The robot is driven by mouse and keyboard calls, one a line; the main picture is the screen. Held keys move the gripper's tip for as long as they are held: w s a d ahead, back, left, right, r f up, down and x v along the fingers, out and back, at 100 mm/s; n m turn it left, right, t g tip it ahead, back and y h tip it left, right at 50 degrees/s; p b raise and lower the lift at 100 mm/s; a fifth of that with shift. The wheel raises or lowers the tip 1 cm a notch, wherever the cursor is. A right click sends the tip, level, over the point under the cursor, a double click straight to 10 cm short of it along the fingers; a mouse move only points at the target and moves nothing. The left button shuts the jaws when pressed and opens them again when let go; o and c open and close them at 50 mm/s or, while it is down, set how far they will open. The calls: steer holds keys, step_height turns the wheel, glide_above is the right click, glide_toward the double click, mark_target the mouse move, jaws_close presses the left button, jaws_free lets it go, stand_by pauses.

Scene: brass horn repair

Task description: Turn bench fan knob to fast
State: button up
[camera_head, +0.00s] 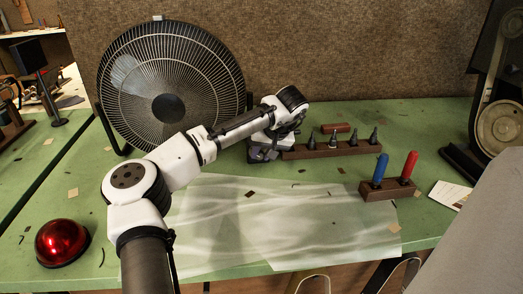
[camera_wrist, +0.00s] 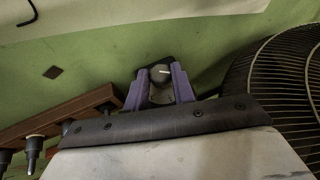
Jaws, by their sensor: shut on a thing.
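The bench fan (camera_head: 170,85) is a large black round fan at the back left of the green bench. Its wire guard shows at the right of the wrist view (camera_wrist: 288,80). The knob (camera_wrist: 160,72) is small, dark and round with a white pointer line, which points to the right in the wrist view. It sits between the purple fingers of my gripper (camera_wrist: 161,84), which is shut on it. In the head view my gripper (camera_head: 262,153) is low at the bench, right of the fan, and hides the knob. No speed markings are readable.
A wooden rack (camera_head: 330,149) with several dark pointed pieces stands just right of my gripper. A wooden block (camera_head: 388,189) holds a blue and a red handle. A red dome (camera_head: 62,243) is at front left. A pale translucent sheet (camera_head: 300,225) covers the bench middle.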

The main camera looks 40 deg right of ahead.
steer(key=shift+s+d+r+m+t+y+p, duration=0.15)
steer(key=shift+t+y+p, duration=0.15)
steer(key=shift+y+p, duration=0.25)
steer(key=shift+s+d+m+t+y+p, duration=0.15)
steer(key=shift+t+y+p, duration=0.2)
steer(key=shift+p, duration=0.25)
steer(key=t+y+p, duration=0.1)
steer(key=p, duration=0.2)
steer(key=shift+r, duration=0.15)
steer(key=m+t+y+p, duration=0.1)
steer(key=y+p, duration=0.1)
steer(key=p, duration=0.3)
steer(key=shift+d+t, duration=0.15)
steer(key=shift+t, duration=0.2)
steer(key=shift+d+f+m+t+y+p, duration=0.15)
steer(key=shift+f+m+t+y+p, duration=0.15)
steer(key=shift+f+t+y+p, duration=0.5)
steer(key=shift+f+m+t+y, duration=0.15)
steer(key=shift+m+t+y, duration=0.25)
steer(key=shift+t+y, duration=0.6)
steer(key=o, duration=1)
steer(key=shift+f, duration=0.1)
